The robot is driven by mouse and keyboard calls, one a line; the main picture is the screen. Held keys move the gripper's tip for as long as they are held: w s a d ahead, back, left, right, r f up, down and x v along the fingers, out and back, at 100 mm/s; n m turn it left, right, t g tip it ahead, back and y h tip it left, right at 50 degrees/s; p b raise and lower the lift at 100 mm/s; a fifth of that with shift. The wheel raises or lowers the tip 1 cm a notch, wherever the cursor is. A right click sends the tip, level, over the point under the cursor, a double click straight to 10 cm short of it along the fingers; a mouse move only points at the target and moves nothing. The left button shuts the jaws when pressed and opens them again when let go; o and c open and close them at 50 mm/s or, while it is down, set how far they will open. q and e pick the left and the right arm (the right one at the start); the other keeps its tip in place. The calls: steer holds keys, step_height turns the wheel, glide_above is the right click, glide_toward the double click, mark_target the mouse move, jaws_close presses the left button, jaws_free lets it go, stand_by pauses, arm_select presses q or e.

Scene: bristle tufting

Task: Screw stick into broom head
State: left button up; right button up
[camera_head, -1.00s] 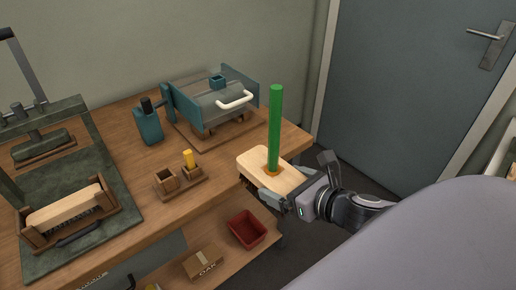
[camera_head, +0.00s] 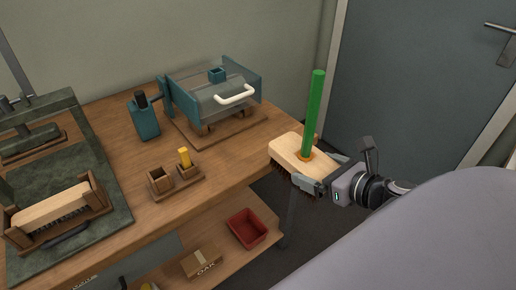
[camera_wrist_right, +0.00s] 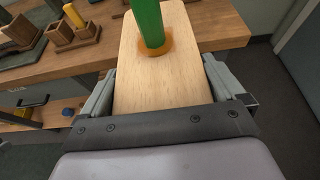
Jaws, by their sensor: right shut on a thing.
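A pale wooden broom head (camera_head: 287,147) with dark bristles underneath is held off the right end of the workbench. A green stick (camera_head: 315,110) stands upright in an orange-brown collar on its top; how deep it sits cannot be told. My right gripper (camera_head: 314,181) is shut on the broom head. In the right wrist view its fingers (camera_wrist_right: 158,92) lie along both sides of the broom head (camera_wrist_right: 150,85), with the green stick (camera_wrist_right: 149,22) beyond them. A second wooden brush block (camera_head: 55,208) with bristles lies in a wooden holder at the left. My left gripper is not in view.
The wooden workbench (camera_head: 130,210) carries a teal machine with a white handle (camera_head: 235,95), a teal bottle-like container (camera_head: 143,115), small wooden cups (camera_head: 160,181) with a yellow peg (camera_head: 184,157), and a dark green press. A red bin (camera_head: 247,228) and a cardboard box (camera_head: 202,262) sit on the lower shelf.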

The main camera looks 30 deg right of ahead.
mark_target(295, 148)
steer(key=w, duration=0.2)
steer(key=w+b, duration=0.1)
steer(key=w, duration=0.2)
steer(key=shift+a+r, duration=0.1)
steer(key=shift+a, duration=0.1)
steer(key=shift+w, duration=1.35)
steer(key=w+a, duration=0.1)
steer(key=w, duration=0.9)
steer(key=shift+w, duration=0.15)
steer(key=shift+f, duration=1.75)
steer(key=shift+f, duration=0.1)
steer(key=o, duration=1.7)
steer(key=shift+f, duration=0.15)
